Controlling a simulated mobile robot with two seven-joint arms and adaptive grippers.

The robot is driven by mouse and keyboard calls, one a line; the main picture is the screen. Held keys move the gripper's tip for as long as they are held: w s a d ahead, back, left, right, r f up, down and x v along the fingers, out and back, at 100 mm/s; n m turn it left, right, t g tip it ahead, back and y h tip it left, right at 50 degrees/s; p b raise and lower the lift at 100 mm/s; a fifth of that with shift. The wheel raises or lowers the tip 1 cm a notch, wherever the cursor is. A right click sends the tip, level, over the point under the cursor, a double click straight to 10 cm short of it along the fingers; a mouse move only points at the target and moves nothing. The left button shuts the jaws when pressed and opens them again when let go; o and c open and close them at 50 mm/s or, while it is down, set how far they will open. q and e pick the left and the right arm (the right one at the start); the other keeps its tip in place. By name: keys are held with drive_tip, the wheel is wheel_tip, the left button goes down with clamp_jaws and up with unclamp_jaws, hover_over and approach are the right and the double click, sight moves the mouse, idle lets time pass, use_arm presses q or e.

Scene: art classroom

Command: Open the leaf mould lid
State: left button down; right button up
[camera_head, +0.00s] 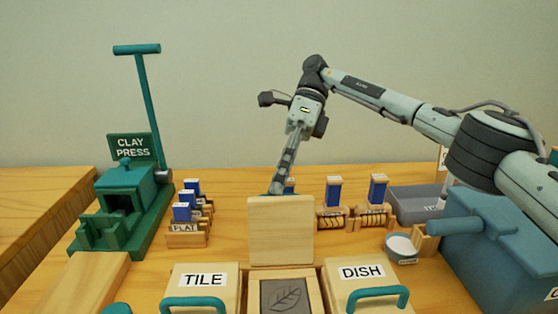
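The leaf mould (286,296) is at the front centre, a wooden box with a grey inset that shows a leaf pattern. Its plain wooden lid (281,232) stands upright at the mould's back edge, so the leaf face is uncovered. My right gripper (276,188) points down at the lid's top edge, on its far side. A bit of teal shows at the fingertips. The lid hides the lower fingertips, so I cannot tell whether they are shut or touch it. My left gripper is out of view.
A mould marked TILE (204,280) and one marked DISH (362,273) flank the leaf mould, both with teal handles. A green clay press (125,196) stands at left. Stamps (186,226), a bowl (401,249) and a blue machine (500,240) are around.

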wheel_tip(320, 180, up, 9)
drive_tip(key=shift+f, duration=0.15)
idle(0.4)
